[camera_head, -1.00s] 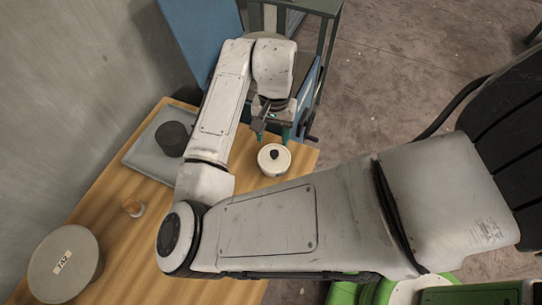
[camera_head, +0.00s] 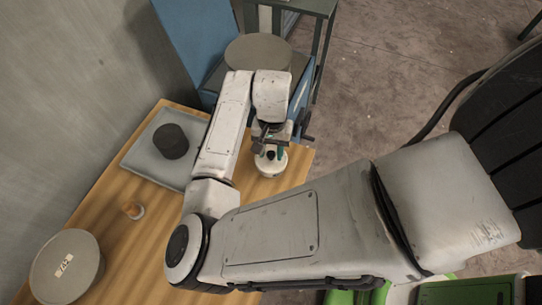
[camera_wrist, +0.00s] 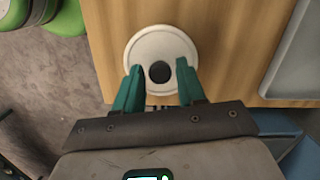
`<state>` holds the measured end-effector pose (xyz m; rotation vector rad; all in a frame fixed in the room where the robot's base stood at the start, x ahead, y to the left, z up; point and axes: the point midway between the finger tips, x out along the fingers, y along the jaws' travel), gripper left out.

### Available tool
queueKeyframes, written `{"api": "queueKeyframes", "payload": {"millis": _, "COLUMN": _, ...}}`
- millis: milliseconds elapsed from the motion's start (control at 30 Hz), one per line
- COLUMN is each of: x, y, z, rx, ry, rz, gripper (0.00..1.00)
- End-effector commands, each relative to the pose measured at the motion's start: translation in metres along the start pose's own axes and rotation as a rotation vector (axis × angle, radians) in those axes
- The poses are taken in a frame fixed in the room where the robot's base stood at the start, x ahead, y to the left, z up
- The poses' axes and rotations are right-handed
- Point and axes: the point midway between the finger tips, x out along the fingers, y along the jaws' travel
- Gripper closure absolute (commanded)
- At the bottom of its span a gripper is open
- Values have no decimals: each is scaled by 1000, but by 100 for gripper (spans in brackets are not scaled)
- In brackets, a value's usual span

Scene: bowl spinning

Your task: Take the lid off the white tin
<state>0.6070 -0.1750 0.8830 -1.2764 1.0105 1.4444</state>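The white tin (camera_head: 270,168) stands upright near the right end of the wooden table in the head view. In the wrist view its round white lid (camera_wrist: 161,42) shows from above, with a dark knob (camera_wrist: 159,72) in the middle. My gripper (camera_wrist: 159,80) has two green fingers, apart, one on each side of the knob, with a visible gap to it. In the head view my gripper (camera_head: 270,152) is right over the tin and partly hides the lid. How high the fingertips are above the lid I cannot tell.
A grey tray (camera_head: 150,150) with a dark round pot (camera_head: 171,141) lies left of my arm. A blue cabinet stands behind; the table edge is close to the tin.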

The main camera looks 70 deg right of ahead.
Motion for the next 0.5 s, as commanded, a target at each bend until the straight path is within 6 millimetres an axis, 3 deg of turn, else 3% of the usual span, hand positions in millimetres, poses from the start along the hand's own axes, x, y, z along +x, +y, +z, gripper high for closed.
{"api": "queueKeyframes", "payload": {"millis": 400, "x": 0, "y": 0, "z": 0, "rx": 0, "ry": 0, "rz": 0, "gripper": 100}}
{"api": "queueKeyframes", "payload": {"millis": 500, "x": 0, "y": 0, "z": 0, "rx": 0, "ry": 0, "rz": 0, "gripper": 100}}
